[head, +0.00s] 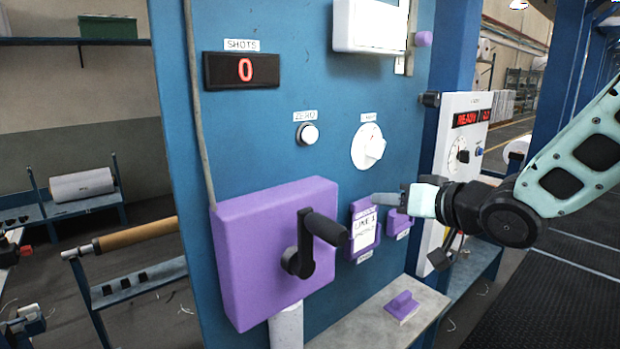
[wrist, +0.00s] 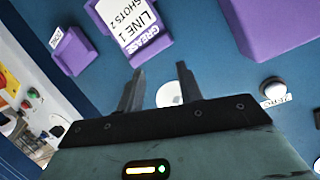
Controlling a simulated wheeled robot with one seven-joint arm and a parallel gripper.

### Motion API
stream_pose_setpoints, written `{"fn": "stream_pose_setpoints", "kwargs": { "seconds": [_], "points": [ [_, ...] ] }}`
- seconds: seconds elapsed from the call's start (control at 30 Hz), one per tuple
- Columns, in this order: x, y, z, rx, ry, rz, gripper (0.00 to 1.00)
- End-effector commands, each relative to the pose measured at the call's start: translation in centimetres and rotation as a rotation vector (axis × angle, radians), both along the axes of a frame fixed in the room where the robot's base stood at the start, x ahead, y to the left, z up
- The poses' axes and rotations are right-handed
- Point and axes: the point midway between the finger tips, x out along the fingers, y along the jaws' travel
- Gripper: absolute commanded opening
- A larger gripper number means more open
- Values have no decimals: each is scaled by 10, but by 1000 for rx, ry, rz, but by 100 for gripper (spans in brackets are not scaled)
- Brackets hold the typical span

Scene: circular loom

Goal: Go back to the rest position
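My gripper (head: 378,198) is in front of the blue panel (head: 290,145), beside the upper edge of a purple holder (head: 376,240) with a white card reading "LINE 1". In the wrist view my gripper (wrist: 160,68) has its two fingers apart with nothing held between them. A white dial (wrist: 168,94) shows behind the fingers; it also shows in the head view (head: 368,147). I cannot tell whether a finger touches the panel or the holder. The card (wrist: 133,22) reads "GREASE", "LINE 1" and "SHOTS 2" upside down in the wrist view.
A purple box (head: 255,225) with a black crank handle (head: 305,250) sticks out at left. The shots display (head: 243,70) reads 0. A zero button (head: 307,133) is below it. A purple piece (head: 402,305) lies on the ledge (head: 375,325). A white control box (head: 455,150) stands near my arm.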

Motion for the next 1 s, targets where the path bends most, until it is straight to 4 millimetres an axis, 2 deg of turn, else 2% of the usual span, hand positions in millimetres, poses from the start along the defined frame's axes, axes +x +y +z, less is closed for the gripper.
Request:
{"fn": "stream_pose_setpoints", "kwargs": {
  "seconds": [0.03,0.17,0.27,0.3,0.43,0.5,0.6,0.67,1.0],
  "points": [
    [-13,12,-32,-75,58,2,36],
    [-56,30,-90,-279,235,25,36],
    [-102,41,-132,-432,380,84,36],
    [-124,45,-147,-490,442,115,36],
    [-195,50,-186,-662,629,245,36],
    [-230,50,-199,-734,716,317,36],
    [-268,48,-210,-805,808,404,36],
    [-284,47,-212,-833,845,441,36],
    [-284,47,-212,-833,845,441,36]
  ]
}}
